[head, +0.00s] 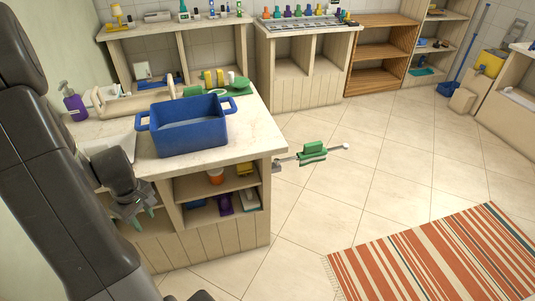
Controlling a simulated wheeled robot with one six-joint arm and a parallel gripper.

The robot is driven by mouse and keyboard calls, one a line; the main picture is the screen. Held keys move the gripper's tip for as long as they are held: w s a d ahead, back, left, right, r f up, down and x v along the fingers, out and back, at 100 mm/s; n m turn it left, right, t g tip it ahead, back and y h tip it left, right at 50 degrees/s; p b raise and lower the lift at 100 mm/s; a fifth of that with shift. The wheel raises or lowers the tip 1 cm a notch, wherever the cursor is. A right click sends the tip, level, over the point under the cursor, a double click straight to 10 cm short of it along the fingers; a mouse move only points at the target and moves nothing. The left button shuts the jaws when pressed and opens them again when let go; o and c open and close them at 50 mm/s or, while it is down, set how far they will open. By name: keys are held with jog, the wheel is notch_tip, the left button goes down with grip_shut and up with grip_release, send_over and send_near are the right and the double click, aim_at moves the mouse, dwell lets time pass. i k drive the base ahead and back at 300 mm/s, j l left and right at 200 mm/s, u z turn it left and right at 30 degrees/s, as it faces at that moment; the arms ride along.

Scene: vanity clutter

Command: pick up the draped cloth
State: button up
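A green cloth with a pale stripe (313,153) hangs folded over a thin grey rail (334,150). The rail sticks out from the right side of the near counter (255,138) and ends in a white knob. My gripper (134,217) is at the left, in front of the counter's open shelves and below its top. It points downward, its fingers look spread apart, and nothing shows between them. The cloth is well to the right of my gripper and apart from it.
A blue basin (189,126), a wooden caddy (132,98) and a purple bottle (74,102) stand on the counter. Small items fill its shelves. The tiled floor around the rail is clear; a striped rug (440,258) lies at the lower right.

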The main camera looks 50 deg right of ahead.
aim_at(314, 152)
jog(key=l+z, duration=0.15)
jog(key=z, duration=0.25)
jog(key=i+l+z, duration=0.1)
jog(key=z, duration=0.3)
jog(key=l+z, duration=0.1)
jog(key=z, duration=0.3)
jog(key=i+l+z, duration=0.1)
jog(key=z, duration=0.3)
jog(key=i+l, duration=0.2)
jog(key=i, duration=0.15)
jog(key=i+l, duration=0.2)
jog(key=i, duration=0.2)
jog(key=i+l, duration=0.2)
jog(key=i, duration=0.15)
